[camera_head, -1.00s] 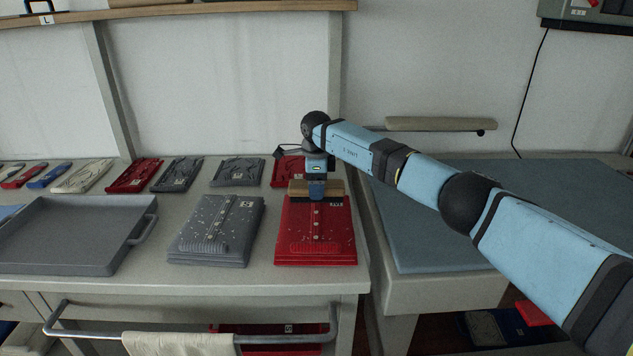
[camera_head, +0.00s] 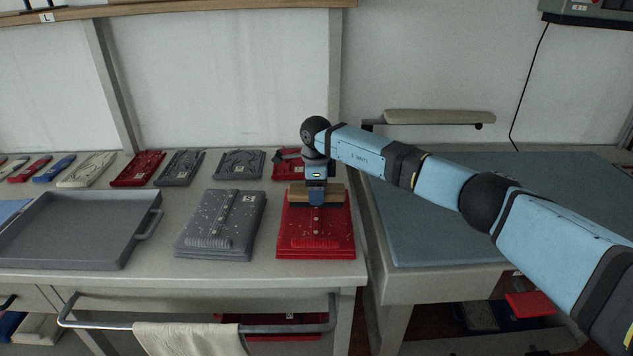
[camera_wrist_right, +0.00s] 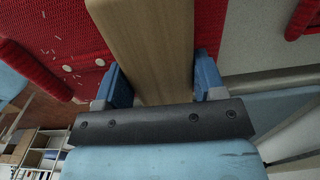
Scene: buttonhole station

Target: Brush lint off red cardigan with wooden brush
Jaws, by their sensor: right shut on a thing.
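The red cardigan (camera_head: 318,244) lies folded on the table, below my right arm. White lint specks show on its front part, and the right wrist view shows white lint on the red knit (camera_wrist_right: 60,40) too. The wooden brush (camera_head: 330,190) is a light brown block with dark bristles along its lower edge, over the upper part of the cardigan. My right gripper (camera_head: 316,196) is shut on the brush; in the right wrist view its blue fingers hold both sides of the wood (camera_wrist_right: 150,50). I cannot tell whether the bristles touch the knit. My left gripper is not in view.
A grey folded cardigan (camera_head: 222,230) with lint lies left of the red one. A grey tray (camera_head: 75,235) stands further left. Several folded garments line the back of the table. A blue-grey padded surface (camera_head: 440,230) is on the right.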

